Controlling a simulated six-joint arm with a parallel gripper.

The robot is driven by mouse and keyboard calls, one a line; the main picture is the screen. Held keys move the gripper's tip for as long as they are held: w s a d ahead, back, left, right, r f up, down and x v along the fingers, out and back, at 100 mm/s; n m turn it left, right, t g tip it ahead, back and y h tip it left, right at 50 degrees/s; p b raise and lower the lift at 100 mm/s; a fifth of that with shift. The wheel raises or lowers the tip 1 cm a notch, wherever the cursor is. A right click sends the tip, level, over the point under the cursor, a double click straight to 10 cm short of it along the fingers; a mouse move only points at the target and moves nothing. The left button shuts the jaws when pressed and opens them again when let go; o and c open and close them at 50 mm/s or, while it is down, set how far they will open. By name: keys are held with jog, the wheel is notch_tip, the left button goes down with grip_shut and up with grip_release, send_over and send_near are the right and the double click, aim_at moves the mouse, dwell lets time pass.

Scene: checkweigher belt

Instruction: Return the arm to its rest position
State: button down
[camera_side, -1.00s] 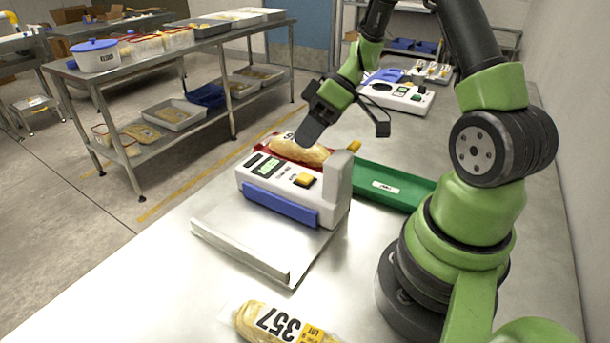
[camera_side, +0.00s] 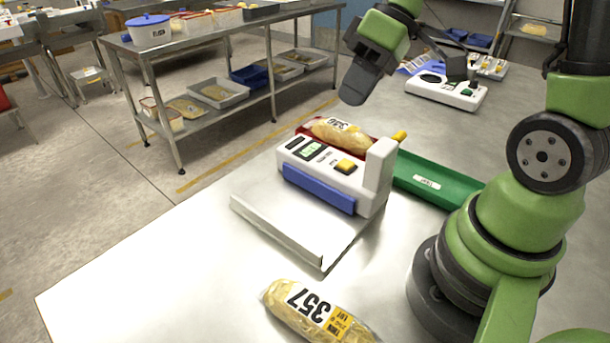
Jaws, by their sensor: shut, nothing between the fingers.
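My gripper (camera_side: 354,87) is in the upper middle of the side view, shut and empty. It hangs in the air above and behind the checkweigher (camera_side: 335,174), a white unit with a small display, a yellow button and a blue front strip. A wrapped loaf-like pack (camera_side: 342,134) with a numbered label lies at the red tray (camera_side: 308,127) behind the unit, below my gripper and apart from it.
A green tray (camera_side: 452,186) lies right of the checkweigher. A metal plate (camera_side: 290,222) sits in front of it. Another white device (camera_side: 446,91) stands at the back. A steel shelf table (camera_side: 225,28) stands at the left. The front left of the table is clear.

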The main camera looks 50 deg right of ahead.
jog(key=s+a+r+m+t+h, duration=0.3)
jog(key=s+r+m, duration=0.3)
jog(key=s+r, duration=0.2)
jog(key=shift+s+a+t+h, duration=0.3)
jog(key=shift+s+a+t, duration=0.5)
jog(key=shift+s, duration=0.1)
